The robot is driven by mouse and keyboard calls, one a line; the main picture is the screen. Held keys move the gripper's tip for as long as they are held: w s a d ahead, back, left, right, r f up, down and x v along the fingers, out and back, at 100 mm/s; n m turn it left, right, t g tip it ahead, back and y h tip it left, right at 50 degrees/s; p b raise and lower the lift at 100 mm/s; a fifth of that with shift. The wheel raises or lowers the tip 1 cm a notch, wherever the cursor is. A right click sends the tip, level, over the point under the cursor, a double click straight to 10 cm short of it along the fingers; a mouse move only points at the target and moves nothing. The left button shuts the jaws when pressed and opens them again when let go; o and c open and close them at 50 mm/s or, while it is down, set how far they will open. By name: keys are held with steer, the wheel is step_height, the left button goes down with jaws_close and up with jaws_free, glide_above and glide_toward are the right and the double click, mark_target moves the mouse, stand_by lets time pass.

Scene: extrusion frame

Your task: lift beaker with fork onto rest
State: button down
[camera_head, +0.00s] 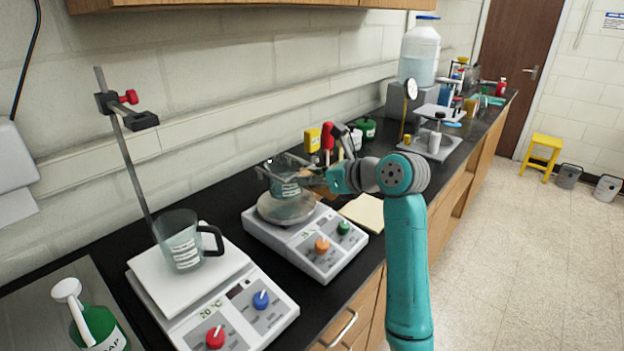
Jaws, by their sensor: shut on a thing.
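A glass beaker (286,188) with a white label is at the round plate of the middle hotplate (285,240). I cannot tell whether it touches the plate. A dark, thin piece (305,176), which looks like the fork, runs from my gripper to the beaker's upper part. My gripper (328,178), teal, is shut on this piece, to the right of the beaker. Its fingertips are small and partly hidden. I cannot make out the fork's prongs clearly. A flat pale yellow pad (366,212) lies right of the hotplate; I cannot tell whether it is the rest.
A second beaker with a black handle (182,243) stands on the left hotplate (228,312), by a clamp stand (128,150). A green soap bottle (95,325) is at the front left. Coloured bottles (327,138) stand behind my gripper. A balance (432,145) and large jug (420,50) are farther back.

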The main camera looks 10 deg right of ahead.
steer(key=shift+r, duration=0.75)
stand_by(0.3)
steer(key=w+d, duration=0.1)
steer(key=d, duration=2.3)
steer(key=shift+w+d, duration=0.35)
steer(key=shift+d, duration=0.05)
stand_by(2.3)
steer(key=shift+f, duration=0.15)
stand_by(0.4)
